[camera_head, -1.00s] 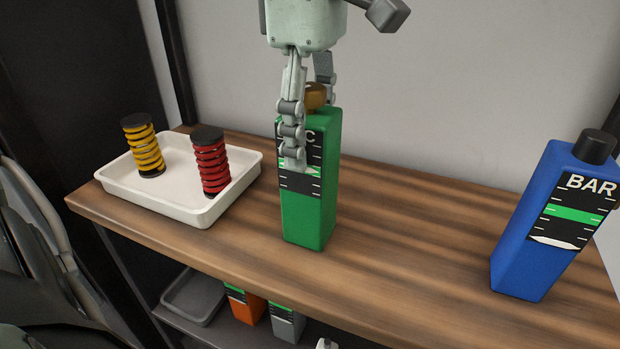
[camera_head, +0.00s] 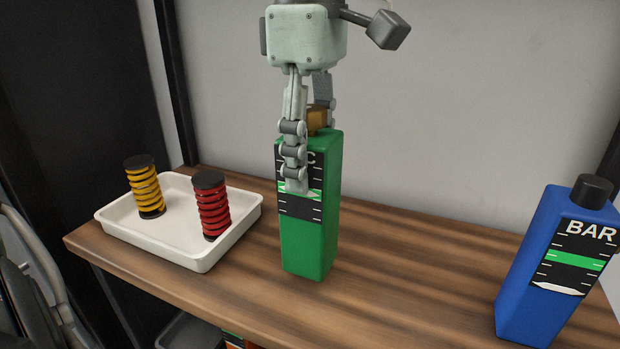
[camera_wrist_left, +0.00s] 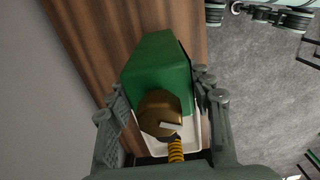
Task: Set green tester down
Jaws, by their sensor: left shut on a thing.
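The green tester (camera_head: 310,235) is a tall upright box with a black scale label and a brass-coloured cap. It stands at the middle of the wooden shelf, its base at or very close to the wood; I cannot tell whether it touches. My left gripper (camera_head: 308,180) is shut on it from above, with one finger across the label and the other behind. In the left wrist view the green tester (camera_wrist_left: 158,68) and its cap lie between my two fingers (camera_wrist_left: 165,105). My right gripper is not in view.
A white tray (camera_head: 165,250) with a yellow coil (camera_head: 146,188) and a red coil (camera_head: 211,207) stands to the left on the wooden shelf (camera_head: 400,270). A blue tester (camera_head: 535,265) marked BAR stands at the right. The shelf between the testers is clear.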

